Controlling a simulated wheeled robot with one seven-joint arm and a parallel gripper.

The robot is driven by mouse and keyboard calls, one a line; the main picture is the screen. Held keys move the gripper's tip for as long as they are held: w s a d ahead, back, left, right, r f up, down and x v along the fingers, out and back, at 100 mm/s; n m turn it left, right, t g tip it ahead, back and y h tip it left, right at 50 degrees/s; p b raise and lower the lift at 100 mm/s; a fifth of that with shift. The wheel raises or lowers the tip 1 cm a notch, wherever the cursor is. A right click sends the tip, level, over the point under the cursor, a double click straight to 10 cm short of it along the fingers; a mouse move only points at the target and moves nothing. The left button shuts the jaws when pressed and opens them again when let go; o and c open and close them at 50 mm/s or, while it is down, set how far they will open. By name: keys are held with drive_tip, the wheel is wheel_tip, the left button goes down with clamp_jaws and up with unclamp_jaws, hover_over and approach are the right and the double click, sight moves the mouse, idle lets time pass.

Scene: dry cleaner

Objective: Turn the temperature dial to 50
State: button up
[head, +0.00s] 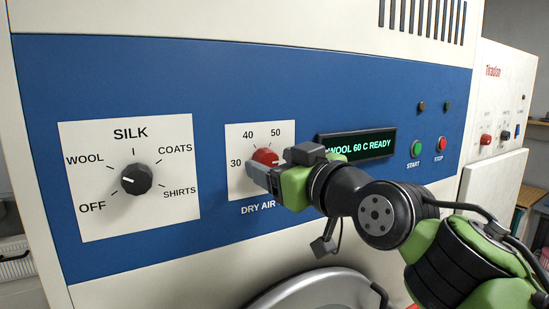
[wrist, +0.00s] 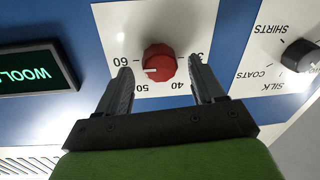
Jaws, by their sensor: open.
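The red temperature dial (head: 266,157) sits on a white plate marked 30, 40, 50 and more. In the wrist view the dial (wrist: 159,62) appears upside down, and its white pointer mark points left, close to the 60 label. The display (head: 357,145) reads WOOL 60 C READY. My gripper (wrist: 162,88) is open and empty. Its two fingers reach toward the panel on either side of the dial, with visible gaps. In the head view my gripper (head: 262,176) covers the dial's lower part and the plate's right side, hiding the 60 label.
A black program dial (head: 136,179) is to the left, its white mark pointing left. A green START button (head: 416,148) and a red STOP button (head: 441,144) are right of the display. A round door rim (head: 310,291) lies below.

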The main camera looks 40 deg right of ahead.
drive_tip(key=shift+w+d, duration=0.1)
drive_tip(key=shift+w, duration=0.4)
drive_tip(key=shift+s, duration=0.1)
drive_tip(key=shift+c, duration=0.2)
drive_tip(key=shift+c, duration=1.1)
drive_tip(key=c, duration=0.8)
